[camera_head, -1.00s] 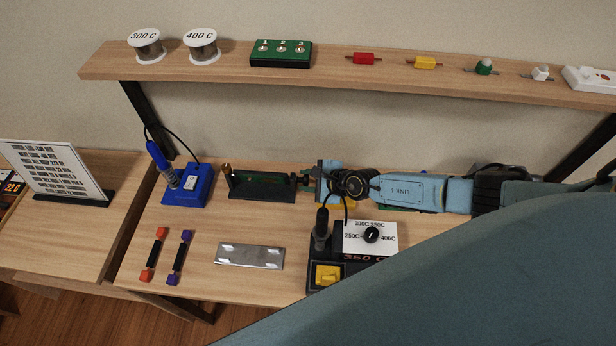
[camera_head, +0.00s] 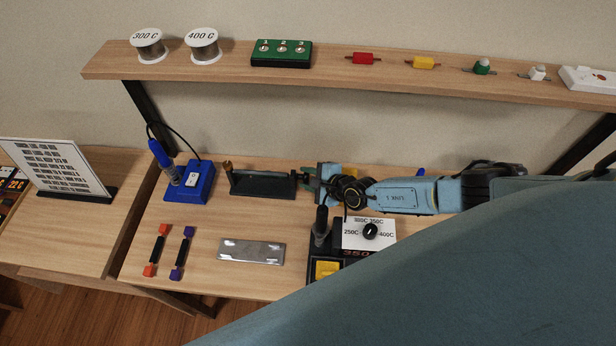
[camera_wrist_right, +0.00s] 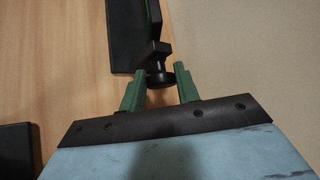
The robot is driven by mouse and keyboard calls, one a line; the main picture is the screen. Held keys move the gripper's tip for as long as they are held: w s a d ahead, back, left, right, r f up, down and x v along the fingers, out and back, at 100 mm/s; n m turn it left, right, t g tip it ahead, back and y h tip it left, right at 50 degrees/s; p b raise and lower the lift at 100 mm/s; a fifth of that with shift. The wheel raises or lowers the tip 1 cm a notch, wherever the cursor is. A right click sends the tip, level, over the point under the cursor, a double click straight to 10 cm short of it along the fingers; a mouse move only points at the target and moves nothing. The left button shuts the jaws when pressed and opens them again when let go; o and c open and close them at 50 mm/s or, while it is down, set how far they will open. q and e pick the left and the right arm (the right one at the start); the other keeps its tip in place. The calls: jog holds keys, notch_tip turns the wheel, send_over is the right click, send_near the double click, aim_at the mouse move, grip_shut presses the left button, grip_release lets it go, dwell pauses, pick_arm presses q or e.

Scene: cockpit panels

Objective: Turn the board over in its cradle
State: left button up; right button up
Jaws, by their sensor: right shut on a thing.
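The cradle (camera_head: 263,184) is a dark frame at the back of the bench in the head view. It also shows at the top of the right wrist view (camera_wrist_right: 124,38), with a thin green edge, perhaps the board, along it. The board's face cannot be made out clearly. My right gripper (camera_head: 309,182) is at the cradle's right end. In the right wrist view, its green fingers (camera_wrist_right: 159,84) are on either side of a round black knob (camera_wrist_right: 158,79) on the cradle's end, shut on it. My left gripper is out of view.
A blue iron stand (camera_head: 190,182) is left of the cradle. A metal plate (camera_head: 251,252) and two coloured-end sticks (camera_head: 168,252) lie in front. A black soldering station (camera_head: 326,252) stands below my right wrist. A shelf (camera_head: 220,72) runs above.

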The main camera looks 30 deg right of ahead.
dwell(0.3)
jog(key=o, duration=1)
jog(key=shift+c, duration=0.2)
jog(key=p+v, duration=0.3)
jog(key=v, duration=0.2)
jog(key=shift+d+r, duration=0.1)
jog(key=shift+r, duration=0.05)
jog(key=v, duration=0.8)
jog(key=shift+s, duration=0.2)
jog(key=shift+d, duration=0.15)
